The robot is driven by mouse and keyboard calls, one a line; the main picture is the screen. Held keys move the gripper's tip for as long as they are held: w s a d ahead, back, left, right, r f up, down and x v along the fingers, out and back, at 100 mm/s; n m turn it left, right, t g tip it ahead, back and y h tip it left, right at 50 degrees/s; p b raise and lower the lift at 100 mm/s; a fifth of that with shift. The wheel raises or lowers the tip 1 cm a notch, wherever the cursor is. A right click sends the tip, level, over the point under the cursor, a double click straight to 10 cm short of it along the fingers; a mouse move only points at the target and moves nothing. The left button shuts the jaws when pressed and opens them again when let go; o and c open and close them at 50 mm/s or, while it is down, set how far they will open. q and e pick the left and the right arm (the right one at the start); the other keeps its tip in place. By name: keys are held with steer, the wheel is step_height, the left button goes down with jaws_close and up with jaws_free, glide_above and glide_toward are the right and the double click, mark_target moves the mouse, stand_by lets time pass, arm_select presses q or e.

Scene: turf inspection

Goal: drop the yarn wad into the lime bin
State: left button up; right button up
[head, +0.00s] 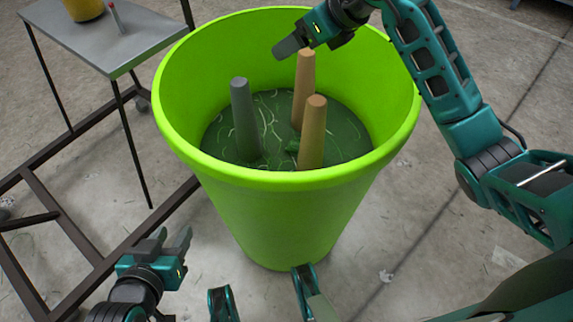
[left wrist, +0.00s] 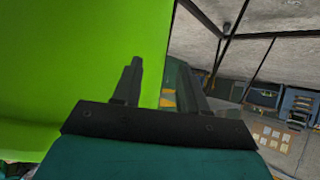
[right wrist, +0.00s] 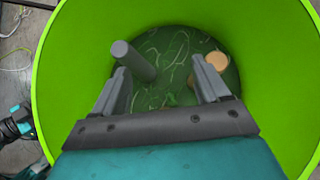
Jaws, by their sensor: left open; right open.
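The lime bin (head: 275,215) stands upright on the floor in the middle of the head view, open at the top. A small green lump (head: 292,146) lies on its dark green, thread-strewn bottom among the cones; it may be the yarn wad, but I cannot tell for sure. It also shows faintly in the right wrist view (right wrist: 170,100). My right gripper (head: 291,44) is open and empty over the far part of the bin, pointing down into it in the right wrist view (right wrist: 162,78). My left gripper (head: 172,242) is open and empty outside the bin, low at its left.
A grey cone (head: 243,120) and two tan cones (head: 304,85) (head: 312,135) stand inside the bin. A grey table (head: 110,40) with a yellow container (head: 84,8) is at the upper left. A brown metal frame (head: 70,228) lies along the left floor.

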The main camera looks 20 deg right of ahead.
arm_select(q)
steer(key=shift+s+a+r+p, duration=0.2)
steer(key=shift+a+r+p, duration=0.35)
steer(key=shift+p, duration=0.75)
arm_select(e)
steer(key=v, duration=1.3)
arm_select(q)
steer(key=shift+d, duration=0.1)
